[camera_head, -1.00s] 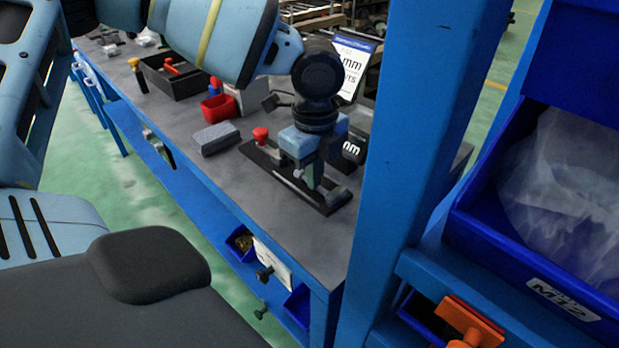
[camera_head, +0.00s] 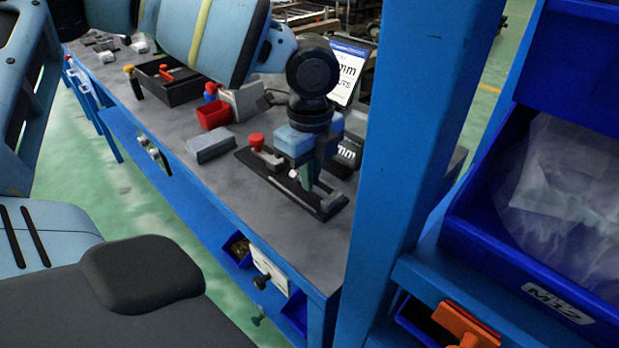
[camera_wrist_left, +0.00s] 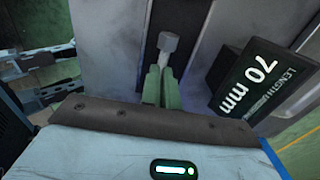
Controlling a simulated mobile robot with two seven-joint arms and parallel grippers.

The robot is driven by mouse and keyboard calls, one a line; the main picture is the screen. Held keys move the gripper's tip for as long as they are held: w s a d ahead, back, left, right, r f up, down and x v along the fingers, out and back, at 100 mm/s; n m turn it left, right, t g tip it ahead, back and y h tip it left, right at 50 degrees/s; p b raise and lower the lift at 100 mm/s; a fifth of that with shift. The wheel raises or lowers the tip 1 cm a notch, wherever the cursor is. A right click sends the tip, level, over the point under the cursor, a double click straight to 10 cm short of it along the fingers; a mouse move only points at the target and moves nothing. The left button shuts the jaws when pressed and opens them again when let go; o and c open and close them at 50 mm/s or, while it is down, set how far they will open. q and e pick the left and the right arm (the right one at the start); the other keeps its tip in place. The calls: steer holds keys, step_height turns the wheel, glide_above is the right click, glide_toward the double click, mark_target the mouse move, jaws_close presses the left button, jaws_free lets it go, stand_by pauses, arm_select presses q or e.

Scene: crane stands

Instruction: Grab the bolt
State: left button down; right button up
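The bolt has a grey hexagonal head (camera_wrist_left: 168,42) and a short shank in the left wrist view, above a dark slotted fixture. In the head view it is a tiny pale spot (camera_head: 292,173) at the black fixture (camera_head: 322,208) on the bench. My left gripper (camera_head: 308,182) points down there. In the left wrist view its green fingers (camera_wrist_left: 162,72) are close together, with the bolt's shank running in between their tips; they look shut on it. The lower shank is hidden by the fingers. My right gripper is not in view.
A black box marked 70 mm (camera_wrist_left: 252,82) stands close right of the fingers. A red-topped clamp (camera_head: 256,141), a grey block (camera_head: 210,145) and a red bin (camera_head: 214,113) are left on the bench. A blue post (camera_head: 425,150) rises close to the right.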

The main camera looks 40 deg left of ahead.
arm_select(q)
step_height(320, 180, up, 27)
steer(key=p, duration=0.3)
